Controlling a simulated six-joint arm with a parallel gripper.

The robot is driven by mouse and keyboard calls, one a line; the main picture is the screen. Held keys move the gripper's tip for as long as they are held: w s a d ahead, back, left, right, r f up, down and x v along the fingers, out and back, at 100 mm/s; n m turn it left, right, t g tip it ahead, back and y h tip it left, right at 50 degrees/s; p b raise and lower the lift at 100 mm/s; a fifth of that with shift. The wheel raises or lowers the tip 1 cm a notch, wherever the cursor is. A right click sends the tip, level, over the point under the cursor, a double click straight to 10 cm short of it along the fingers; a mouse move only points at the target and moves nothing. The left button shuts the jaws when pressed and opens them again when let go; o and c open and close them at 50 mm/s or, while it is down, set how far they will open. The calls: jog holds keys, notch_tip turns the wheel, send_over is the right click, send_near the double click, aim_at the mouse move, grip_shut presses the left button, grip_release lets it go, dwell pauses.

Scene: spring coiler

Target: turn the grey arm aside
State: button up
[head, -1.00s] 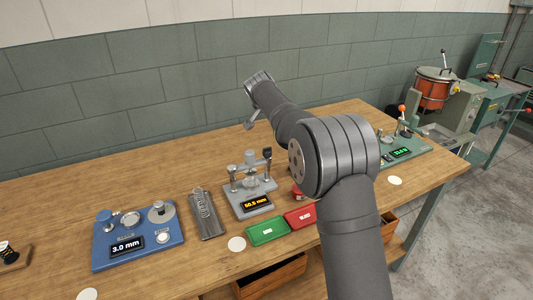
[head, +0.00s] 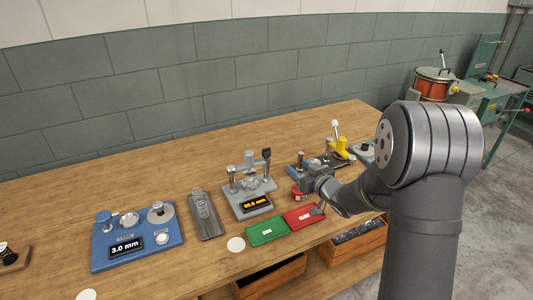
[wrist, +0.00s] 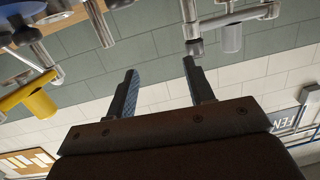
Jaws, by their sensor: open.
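A small grey stand (head: 250,203) with an amber display stands mid-bench in the head view. Its grey arm (head: 251,168) spans two posts, with a cylinder rising at the middle. What looks like this same arm shows at the upper right of the wrist view (wrist: 240,18), upside down. My gripper (head: 305,178) is right of the stand in the head view, partly hard to make out. In the wrist view my gripper (wrist: 160,67) is open with nothing between its fingers; the right fingertip appears near a post of the arm. Contact cannot be told.
A yellow part (head: 341,147) and a white knob (head: 335,123) stand just right of my gripper. A blue gauge (head: 137,240) and a grey plate (head: 205,216) are left. The back of the bench is clear.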

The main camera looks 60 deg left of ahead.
jog(key=n+g+y, duration=0.1)
jog(key=n+g, duration=0.1)
send_near(269, 154)
jog(key=a, duration=0.3)
jog(key=s+a, duration=0.1)
jog(key=a, duration=0.3)
jog(key=s+a, duration=0.1)
jog(key=a, duration=0.3)
jog(key=shift+a+f, duration=0.2)
jog(key=shift+f, duration=0.15)
jog(key=shift+g, duration=0.3)
grip_shut()
